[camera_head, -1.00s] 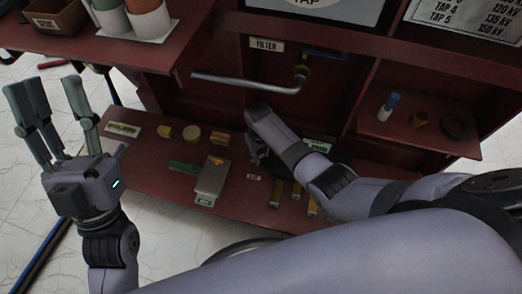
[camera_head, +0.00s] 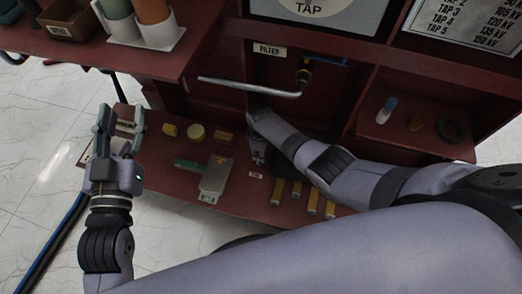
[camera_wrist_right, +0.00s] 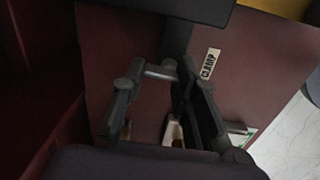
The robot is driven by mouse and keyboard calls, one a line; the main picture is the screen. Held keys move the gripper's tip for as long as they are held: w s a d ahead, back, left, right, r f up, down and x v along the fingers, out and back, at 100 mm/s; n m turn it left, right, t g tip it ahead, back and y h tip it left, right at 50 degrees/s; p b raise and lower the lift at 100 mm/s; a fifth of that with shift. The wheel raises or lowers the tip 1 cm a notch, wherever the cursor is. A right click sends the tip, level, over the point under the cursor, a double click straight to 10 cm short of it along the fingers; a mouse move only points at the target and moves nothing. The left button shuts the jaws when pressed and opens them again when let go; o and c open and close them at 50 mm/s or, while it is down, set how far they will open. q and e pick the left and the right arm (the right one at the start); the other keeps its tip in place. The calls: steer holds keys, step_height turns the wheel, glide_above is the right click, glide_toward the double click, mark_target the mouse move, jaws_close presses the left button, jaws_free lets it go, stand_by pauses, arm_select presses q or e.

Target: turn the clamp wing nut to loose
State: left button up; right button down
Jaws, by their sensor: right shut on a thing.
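My right gripper (camera_head: 258,152) is low at the cabinet, above the red lower shelf, mostly hidden by my forearm in the head view. In the right wrist view its fingers (camera_wrist_right: 165,90) are closed in around a small light grey piece (camera_wrist_right: 160,72), which I take to be the clamp wing nut. The nut's shape and angle are mostly hidden. A label reading CLAMP (camera_wrist_right: 210,62) is on the red surface beside the fingers. My left gripper (camera_head: 121,120) is open, fingers up, over the shelf's left end, and appears empty.
The lower shelf holds a grey box (camera_head: 215,178), a yellow round piece (camera_head: 196,132) and several yellow blocks. A bent grey pipe (camera_head: 250,88) crosses above, near the FILTER label (camera_head: 269,51). A side shelf at right holds a blue-and-white item (camera_head: 386,110). White floor lies at left.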

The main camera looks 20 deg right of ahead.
arm_select(q)
steer(key=shift+f, duration=0.25)
arm_select(e)
steer(key=shift+s+a+f+n, duration=0.3)
steer(key=shift+s+a, duration=0.3)
steer(key=shift+s, duration=0.15)
steer(key=c, duration=2.4)
jaws_free()
steer(key=c, duration=1.7)
jaws_free()
steer(key=o, duration=0.4)
steer(key=shift+r, duration=0.15)
steer(key=o, duration=0.5)
steer(key=shift+w+d, duration=0.1)
steer(key=shift+w, duration=0.05)
arm_select(q)
steer(key=shift+s+a, duration=0.1)
steer(key=shift+s, duration=0.05)
arm_select(e)
steer(key=shift+w+d+r, duration=0.1)
arm_select(q)
steer(key=shift+f, duration=0.1)
arm_select(e)
steer(key=shift+r, duration=0.1)
